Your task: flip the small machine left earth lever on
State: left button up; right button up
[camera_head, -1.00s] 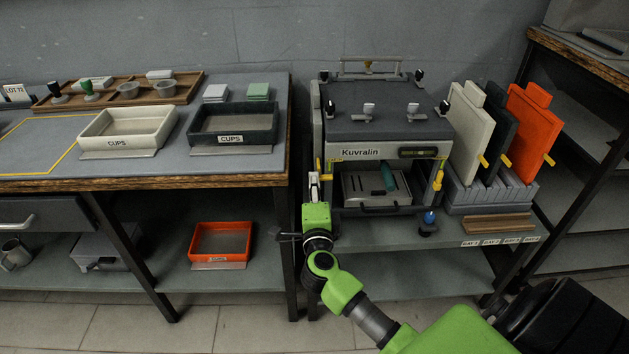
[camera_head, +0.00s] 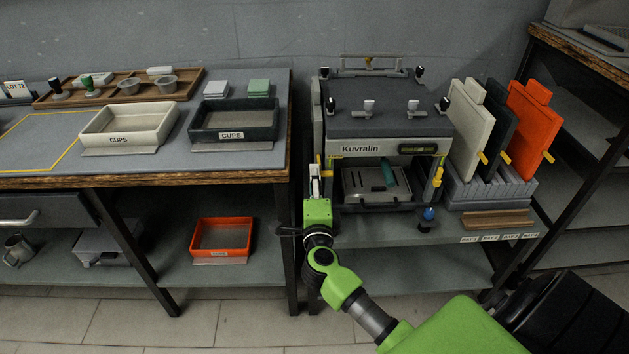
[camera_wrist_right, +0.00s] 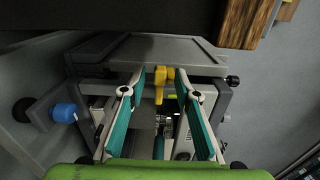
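My right gripper (camera_head: 314,172) is at the machine's left front edge, just by the left yellow lever. In the right wrist view my right gripper (camera_wrist_right: 159,74) is open, its teal-padded fingers on either side of a yellow lever (camera_wrist_right: 159,88). A gap shows between the lever and each finger. My left gripper is not in view.
The wood-edged bench (camera_head: 230,177) is close to the left of my right gripper; its edge also shows in the wrist view (camera_wrist_right: 245,22). A blue knob (camera_head: 428,214) sits at the machine's front right. Upright panels (camera_head: 530,125) stand in a rack to the right.

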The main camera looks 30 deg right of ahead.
jog(key=v, duration=1.2)
jog(key=shift+d, duration=0.1)
